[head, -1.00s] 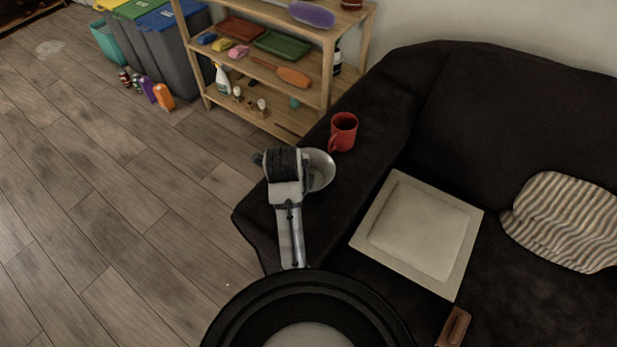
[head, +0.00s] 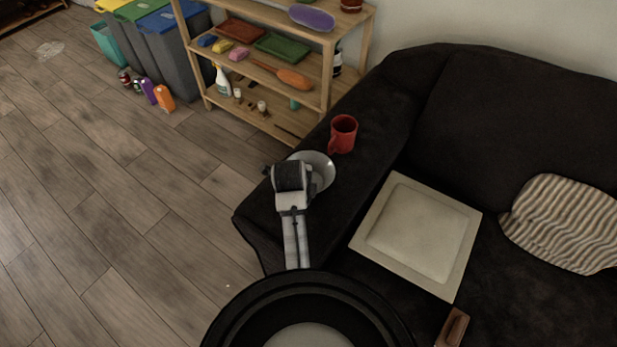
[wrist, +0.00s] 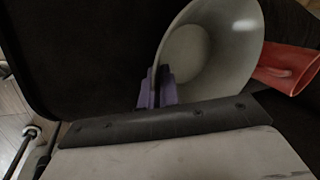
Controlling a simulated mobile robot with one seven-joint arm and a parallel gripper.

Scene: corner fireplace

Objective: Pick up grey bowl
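The grey bowl (head: 325,172) rests on the dark sofa's left arm, just below the red mug (head: 343,134). My gripper (head: 305,180) is at the bowl's left side and covers part of it in the head view. In the wrist view the bowl (wrist: 215,60) fills the upper middle. The purple fingertips of my gripper (wrist: 155,88) are close together at its near left rim, one on each side of the wall, and look shut on it. The bowl does not visibly stand clear of the sofa arm.
The red mug (wrist: 285,68) is close beside the bowl in the wrist view. A wooden shelf (head: 262,118) with brushes and bottles stands behind the sofa arm. Floor at left is open.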

